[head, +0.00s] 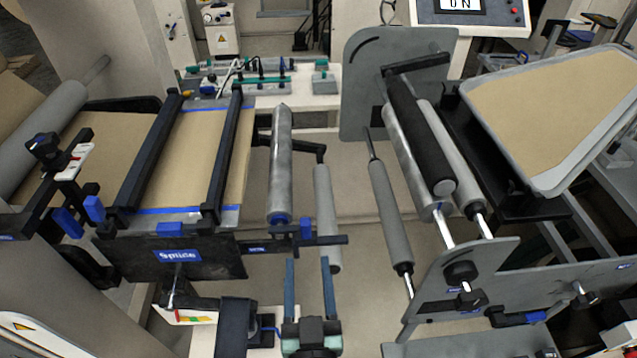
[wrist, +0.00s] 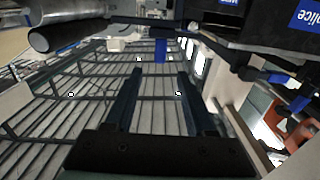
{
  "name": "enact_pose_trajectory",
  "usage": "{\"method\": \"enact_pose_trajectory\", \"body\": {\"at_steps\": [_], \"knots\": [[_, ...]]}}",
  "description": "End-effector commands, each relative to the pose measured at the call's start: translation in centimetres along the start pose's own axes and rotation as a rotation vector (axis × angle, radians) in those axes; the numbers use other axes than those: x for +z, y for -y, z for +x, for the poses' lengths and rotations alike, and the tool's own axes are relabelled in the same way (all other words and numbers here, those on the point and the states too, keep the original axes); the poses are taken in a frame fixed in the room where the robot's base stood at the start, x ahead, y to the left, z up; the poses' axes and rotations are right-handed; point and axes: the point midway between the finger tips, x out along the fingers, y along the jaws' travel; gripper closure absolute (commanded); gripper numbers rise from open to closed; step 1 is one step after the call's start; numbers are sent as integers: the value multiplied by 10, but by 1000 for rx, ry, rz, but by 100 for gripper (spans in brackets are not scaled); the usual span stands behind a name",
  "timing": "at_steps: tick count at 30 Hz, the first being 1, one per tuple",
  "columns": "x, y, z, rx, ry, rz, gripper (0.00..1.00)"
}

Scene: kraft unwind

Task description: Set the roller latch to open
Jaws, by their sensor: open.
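A small blue latch handle (head: 305,230) hangs on a dark bracket at the right end of the splice table's front, beside the lower end of a grey roller (head: 282,165). The handle also shows in the wrist view (wrist: 160,50), pointing down between and just beyond my fingertips. No readable label confirms it as the roller latch. My gripper (head: 308,260) is open and empty, its two fingers pointing towards the handle. In the wrist view my gripper (wrist: 158,74) shows a clear gap, and neither finger visibly touches the handle.
The splice table (head: 170,256) with a brown web stands left of my gripper. A thin grey roller (head: 327,215) hangs close to my right finger. More rollers (head: 390,215) and a side plate with a blue-handled lever (head: 520,318) stand at right. Floor shows between.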

Motion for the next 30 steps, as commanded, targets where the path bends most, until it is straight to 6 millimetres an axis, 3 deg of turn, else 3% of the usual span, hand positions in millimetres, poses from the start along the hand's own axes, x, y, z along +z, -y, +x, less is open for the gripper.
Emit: {"method": "enact_pose_trajectory", "body": {"at_steps": [4, 8, 21, 30], "knots": [[1, 0, 2, 1, 7, 0, 45], [0, 0, 16, 1, 5, 1, 45], [2, 0, 92, 0, 5, 0, 45], [3, 0, 124, 1, 6, 0, 45]]}}
